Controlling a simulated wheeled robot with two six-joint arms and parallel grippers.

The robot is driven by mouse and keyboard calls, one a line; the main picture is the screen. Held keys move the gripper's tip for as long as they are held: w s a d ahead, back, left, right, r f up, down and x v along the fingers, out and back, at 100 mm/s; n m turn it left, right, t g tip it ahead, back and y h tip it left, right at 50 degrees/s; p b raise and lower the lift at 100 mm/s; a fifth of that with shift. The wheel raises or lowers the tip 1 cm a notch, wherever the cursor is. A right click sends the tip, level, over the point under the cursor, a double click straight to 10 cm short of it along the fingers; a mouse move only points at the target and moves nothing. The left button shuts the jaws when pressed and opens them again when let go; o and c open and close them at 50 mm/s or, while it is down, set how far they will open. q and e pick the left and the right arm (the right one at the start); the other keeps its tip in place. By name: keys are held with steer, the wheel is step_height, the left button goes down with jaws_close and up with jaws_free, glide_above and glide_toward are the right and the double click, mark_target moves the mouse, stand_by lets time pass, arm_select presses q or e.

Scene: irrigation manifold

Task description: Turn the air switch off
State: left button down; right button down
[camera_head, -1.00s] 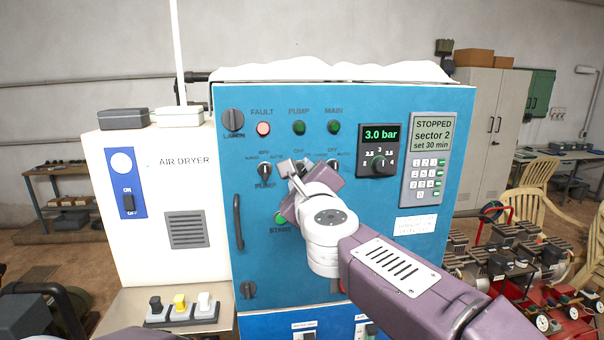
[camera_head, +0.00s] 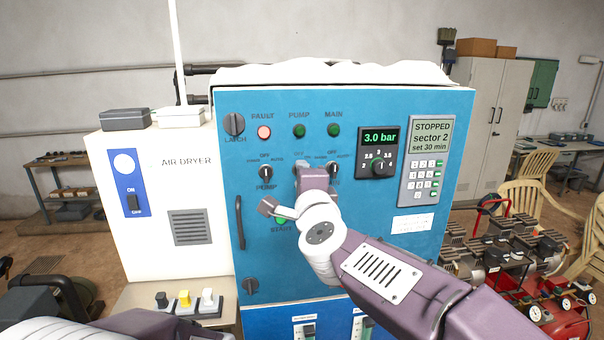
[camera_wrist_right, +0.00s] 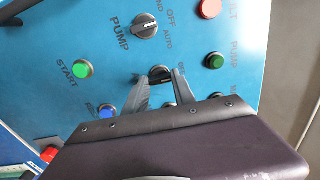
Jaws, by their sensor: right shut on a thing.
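A row of black selector switches sits on the blue panel (camera_head: 350,235). The pump switch (camera_head: 266,173) is at the left and another switch (camera_head: 333,170) at the right. The middle switch is hidden behind my right gripper (camera_head: 303,168) in the head view. In the right wrist view its black knob (camera_wrist_right: 160,73) shows between the fingers of my right gripper (camera_wrist_right: 164,86), which is shut on it. Its name label and pointer are hidden, but part of an OFF mark shows beside it.
The pump knob (camera_wrist_right: 145,25), green start button (camera_wrist_right: 84,69) and blue button (camera_wrist_right: 107,111) are close around the gripper. A door handle (camera_head: 239,222) sticks out at the panel's left. The white air dryer cabinet (camera_head: 150,250) with its on/off rocker (camera_head: 133,203) stands left.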

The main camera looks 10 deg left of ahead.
steer(key=shift+n, duration=0.3)
stand_by(0.4)
steer(key=c, duration=1)
jaws_free()
steer(key=shift+w, duration=0.1)
steer(key=shift+c, duration=0.2)
steer(key=b+v, duration=0.1)
steer(key=v, duration=0.8)
